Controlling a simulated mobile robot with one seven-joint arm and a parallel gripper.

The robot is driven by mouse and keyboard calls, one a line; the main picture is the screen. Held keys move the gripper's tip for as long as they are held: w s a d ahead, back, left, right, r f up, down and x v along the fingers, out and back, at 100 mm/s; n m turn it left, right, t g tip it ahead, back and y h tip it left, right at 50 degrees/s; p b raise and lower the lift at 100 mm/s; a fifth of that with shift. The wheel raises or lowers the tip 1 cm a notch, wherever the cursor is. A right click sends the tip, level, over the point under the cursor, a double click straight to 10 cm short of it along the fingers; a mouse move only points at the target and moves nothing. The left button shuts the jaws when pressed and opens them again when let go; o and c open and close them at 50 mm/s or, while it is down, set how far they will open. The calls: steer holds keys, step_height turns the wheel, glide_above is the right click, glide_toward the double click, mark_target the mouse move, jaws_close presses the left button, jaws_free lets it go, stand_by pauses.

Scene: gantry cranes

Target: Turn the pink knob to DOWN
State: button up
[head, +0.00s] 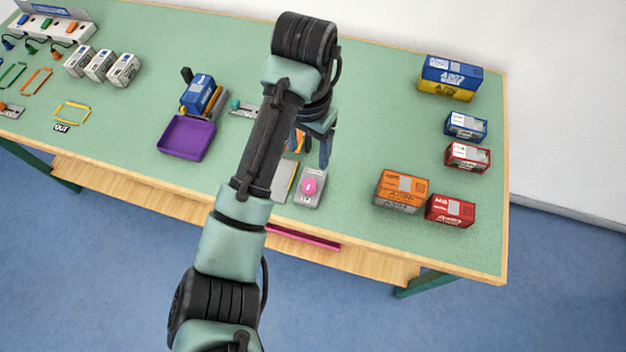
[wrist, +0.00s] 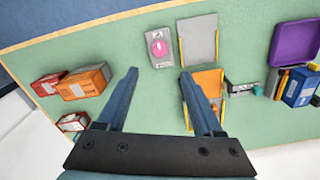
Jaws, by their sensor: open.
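The pink knob (head: 308,186) sits on a small grey plate (head: 313,200) near the table's front edge, right of my forearm in the head view. In the wrist view the pink knob (wrist: 159,48) is at upper centre, with its grey plate (wrist: 163,62) around it. The lettering on the plate is too small to read. My gripper (wrist: 160,72) is open, with nothing between its fingers. In the head view my gripper (head: 312,150) hangs above the table, behind the knob and apart from it.
A grey panel (wrist: 198,40) with yellow edges lies beside the knob plate. An orange block (wrist: 208,84) stands close to one finger. An orange box (head: 401,190) and a red box (head: 450,210) stand right of the knob. A purple tray (head: 186,138) lies to the left.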

mark_target(309, 184)
step_height(309, 184, down, 13)
steer(key=b, duration=0.5)
steer(key=shift+b, duration=0.35)
jaws_close()
